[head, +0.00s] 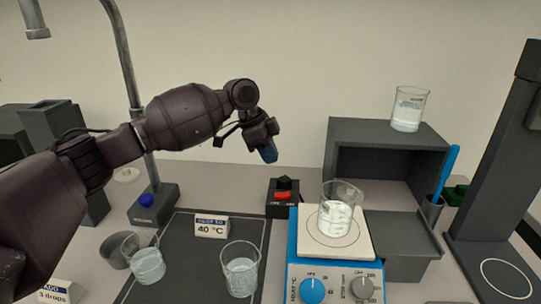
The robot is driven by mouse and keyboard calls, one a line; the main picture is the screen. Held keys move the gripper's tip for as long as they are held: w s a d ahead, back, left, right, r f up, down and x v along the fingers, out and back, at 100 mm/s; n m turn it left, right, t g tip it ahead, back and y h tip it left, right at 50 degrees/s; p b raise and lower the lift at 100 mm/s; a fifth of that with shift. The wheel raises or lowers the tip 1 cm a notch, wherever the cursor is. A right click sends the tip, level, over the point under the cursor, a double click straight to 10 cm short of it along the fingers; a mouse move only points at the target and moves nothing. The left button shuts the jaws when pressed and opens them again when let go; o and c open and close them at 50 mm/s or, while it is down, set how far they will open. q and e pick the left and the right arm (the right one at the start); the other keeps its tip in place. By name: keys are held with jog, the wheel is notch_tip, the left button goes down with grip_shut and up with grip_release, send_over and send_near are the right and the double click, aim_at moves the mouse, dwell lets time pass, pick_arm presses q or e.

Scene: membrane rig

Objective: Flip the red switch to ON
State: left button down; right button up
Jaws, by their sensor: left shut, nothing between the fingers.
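The red switch (283,196) sits on a small black box behind the blue hot plate, near the middle of the head view. Small labels flank it but are too small to read, and I cannot tell which way it is set. My left arm reaches in from the left. My right gripper is not in view.
A blue hot plate (296,262) with a glass beaker (336,215) on top stands in front of the switch. Two beakers (240,275) (148,266) stand on the left. A grey shelf (350,130) bears another beaker (408,110). A "40 °C" sign (211,228) stands left of the switch.

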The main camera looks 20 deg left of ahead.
aim_at(289, 195)
pick_arm(q)
jog(key=b+x, duration=0.1)
jog(key=x, duration=0.9)
jog(key=shift+d+f, duration=0.15)
jog(key=shift+f, duration=0.35)
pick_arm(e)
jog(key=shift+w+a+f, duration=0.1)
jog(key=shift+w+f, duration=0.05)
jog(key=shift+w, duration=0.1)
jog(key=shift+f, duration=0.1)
pick_arm(q)
jog(key=shift+d, duration=0.1)
jog(key=shift+d+f+y+p, duration=0.1)
jog(key=shift+d+y+p, duration=0.1)
jog(key=shift+y+p, duration=0.15)
jog(key=shift+a+f, duration=0.1)
jog(key=shift+f, duration=0.1)
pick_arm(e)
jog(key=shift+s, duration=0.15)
